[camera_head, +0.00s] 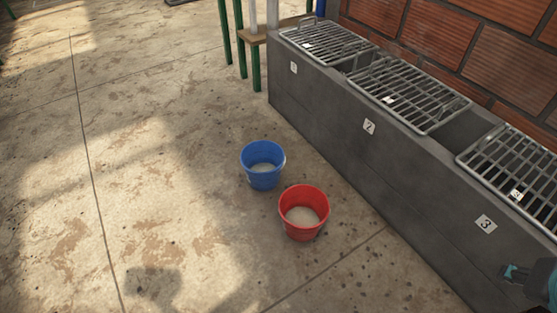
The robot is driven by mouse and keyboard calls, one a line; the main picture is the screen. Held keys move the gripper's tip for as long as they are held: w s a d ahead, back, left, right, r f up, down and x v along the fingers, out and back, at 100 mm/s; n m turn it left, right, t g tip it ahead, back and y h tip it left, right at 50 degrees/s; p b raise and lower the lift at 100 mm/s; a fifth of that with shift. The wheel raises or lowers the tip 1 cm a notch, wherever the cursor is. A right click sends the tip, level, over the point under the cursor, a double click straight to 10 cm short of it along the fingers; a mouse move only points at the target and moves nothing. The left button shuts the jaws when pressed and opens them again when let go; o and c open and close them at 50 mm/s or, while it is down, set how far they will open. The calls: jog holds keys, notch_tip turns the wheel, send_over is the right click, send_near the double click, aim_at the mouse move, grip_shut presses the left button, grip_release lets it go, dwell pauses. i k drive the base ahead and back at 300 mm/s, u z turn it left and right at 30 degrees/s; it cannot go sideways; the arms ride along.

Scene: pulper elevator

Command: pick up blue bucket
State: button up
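The blue bucket (263,178) stands upright on the concrete floor near the middle of the head view. Some pale material shows inside it. A red bucket (303,229) stands just in front of it and to its right, also with pale material inside. At the lower right edge, a dark and teal part (540,280), which looks like the end of my arm, shows in front of the grey trough. It is well to the right of both buckets. My gripper's fingers cannot be made out clearly, and much of it is cut off by the picture edge.
A long dark grey trough (335,150) with metal grates (410,93) and number labels runs along the right side, against a brick wall (470,50). A wooden-topped stand (255,38) with green legs is at the back. The floor (150,140) to the left is clear.

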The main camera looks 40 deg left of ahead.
aim_at(262, 161)
jog(key=u, duration=0.35)
jog(key=i, duration=0.8)
jog(key=u, duration=1.15)
jog(key=i, duration=0.5)
jog(key=u, duration=0.55)
